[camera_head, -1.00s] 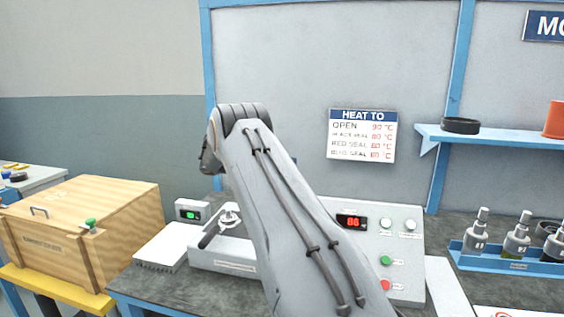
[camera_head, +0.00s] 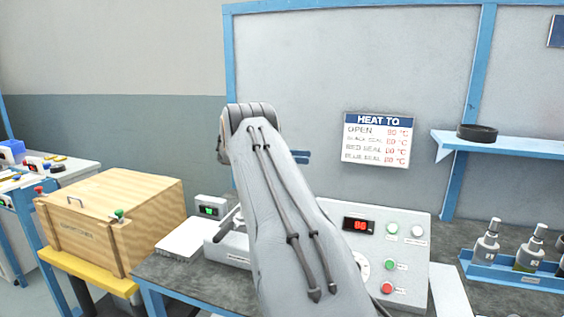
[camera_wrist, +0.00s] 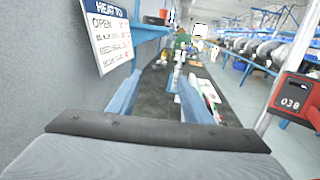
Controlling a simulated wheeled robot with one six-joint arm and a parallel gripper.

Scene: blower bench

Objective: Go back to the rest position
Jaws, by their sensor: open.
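My gripper (camera_wrist: 162,98) shows in the wrist view as two blue fingers spread apart with nothing between them. It is open and raised above the bench, facing along it. In the head view my arm rises in the middle of the picture, and only a bit of a blue finger (camera_head: 301,157) shows to the right of its top. The rest of the gripper is hidden behind the arm there.
A control box (camera_head: 408,257) with a red display stands on the bench, partly behind my arm. A wooden crate (camera_head: 150,205) is at the left. A blue rack (camera_head: 500,272) holds metal bottles at the right. The heat sign (camera_head: 377,140) hangs on the wall; a shelf (camera_head: 520,147) is at the right.

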